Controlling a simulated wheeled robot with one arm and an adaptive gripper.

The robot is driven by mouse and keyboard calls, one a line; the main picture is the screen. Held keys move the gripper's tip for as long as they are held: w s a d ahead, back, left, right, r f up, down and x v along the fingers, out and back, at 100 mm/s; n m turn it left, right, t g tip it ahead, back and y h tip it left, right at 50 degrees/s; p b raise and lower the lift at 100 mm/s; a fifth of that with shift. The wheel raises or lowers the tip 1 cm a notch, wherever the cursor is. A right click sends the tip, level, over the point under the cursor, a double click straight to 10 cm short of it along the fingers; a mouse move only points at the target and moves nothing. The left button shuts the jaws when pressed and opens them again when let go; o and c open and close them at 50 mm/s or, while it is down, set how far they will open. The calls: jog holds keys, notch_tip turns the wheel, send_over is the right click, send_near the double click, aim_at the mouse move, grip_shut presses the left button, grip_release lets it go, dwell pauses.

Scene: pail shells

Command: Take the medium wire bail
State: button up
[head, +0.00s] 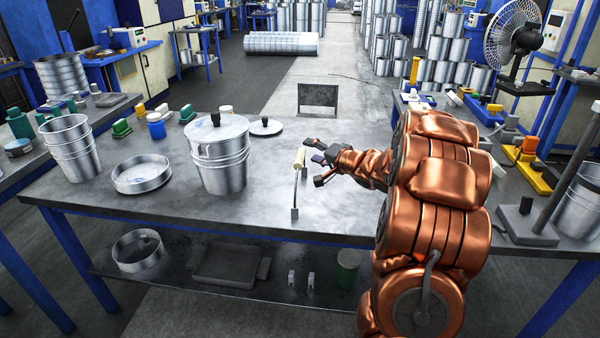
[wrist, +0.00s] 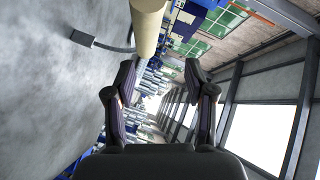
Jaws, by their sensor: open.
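The wire bail has a pale cream grip (head: 299,158) and a thin dark wire running from it to a small dark end piece (head: 294,213) on the workbench, right of the lidded pail. In the wrist view the grip (wrist: 147,27) is ahead of the fingers, toward the top, and the end piece (wrist: 82,38) is to the left. My gripper (head: 316,160) is open and empty just right of the grip; in the wrist view its fingertips (wrist: 160,72) are spread apart and do not appear to touch the grip. The bail's other end is hidden.
A metal pail with a lid (head: 217,150) stands left of the bail. A shallow round pan (head: 141,174) and stacked pails (head: 71,148) are farther left. A flat lid (head: 266,127) lies behind. Bare workbench (head: 255,210) lies in front of the bail.

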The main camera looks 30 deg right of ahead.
aim_at(300, 158)
jog(key=s+f+m+t+y, duration=0.1)
jog(key=s+f+y, duration=0.2)
jog(key=s+y, duration=0.15)
jog(key=shift+x, duration=4.15)
jog(key=shift+a, duration=0.15)
grip_shut()
